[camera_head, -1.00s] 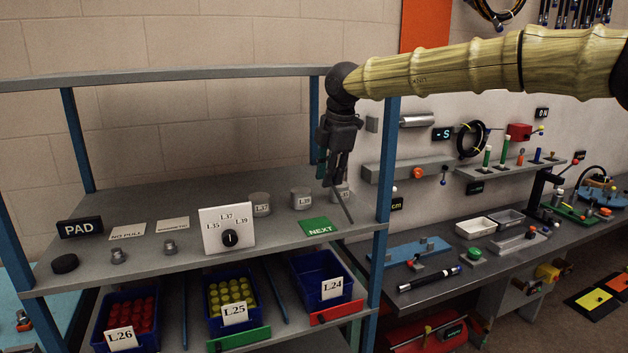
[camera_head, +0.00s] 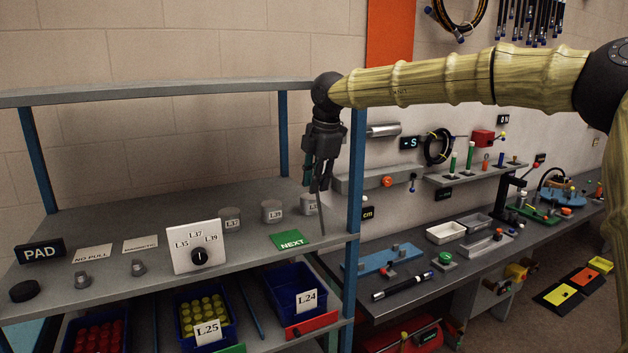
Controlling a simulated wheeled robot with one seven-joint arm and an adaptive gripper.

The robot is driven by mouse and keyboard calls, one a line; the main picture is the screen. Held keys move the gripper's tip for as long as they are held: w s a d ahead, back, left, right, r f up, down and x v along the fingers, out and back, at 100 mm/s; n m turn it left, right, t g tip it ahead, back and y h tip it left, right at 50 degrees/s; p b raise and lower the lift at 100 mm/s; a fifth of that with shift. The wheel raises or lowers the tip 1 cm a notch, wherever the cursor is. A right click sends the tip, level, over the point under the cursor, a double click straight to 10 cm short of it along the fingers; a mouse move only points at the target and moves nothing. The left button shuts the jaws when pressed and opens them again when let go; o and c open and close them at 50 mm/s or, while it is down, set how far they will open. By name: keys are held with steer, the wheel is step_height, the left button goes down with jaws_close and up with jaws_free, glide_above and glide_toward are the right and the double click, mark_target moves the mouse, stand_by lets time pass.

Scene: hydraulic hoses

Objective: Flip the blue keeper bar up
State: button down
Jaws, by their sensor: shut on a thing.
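My gripper (camera_head: 320,187) hangs downward near the shelf's right post. It is shut on a thin grey rod (camera_head: 322,214) that points down past the shelf's right end. The fingertips are small and dark here, so the grip itself is hard to see. No part is clearly recognisable as the keeper bar. Thin blue bars show beside the lower bins, one of them (camera_head: 251,314) between bins L25 and L24. A flat blue piece (camera_head: 375,261) lies on the right bench. I cannot tell whether any of these is the keeper bar.
The grey shelf (camera_head: 130,222) holds a white dial panel (camera_head: 195,247), a green NEXT card (camera_head: 291,240) and several grey canisters. Bins with red and yellow pieces sit below. The blue right post (camera_head: 355,180) stands close to my gripper. The bench to the right is crowded.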

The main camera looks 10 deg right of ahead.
steer(key=c, duration=1.7)
jaws_free()
steer(key=shift+s+d+f, duration=0.15)
steer(key=shift+f, duration=0.4)
steer(key=o, duration=0.4)
steer(key=shift+d+r, duration=0.1)
steer(key=shift+d, duration=0.2)
steer(key=shift+o, duration=0.2)
steer(key=shift+a+r, duration=0.35)
steer(key=shift+r, duration=0.1)
steer(key=v, duration=1.1)
steer(key=shift+d+r, duration=0.25)
steer(key=shift+f, duration=0.15)
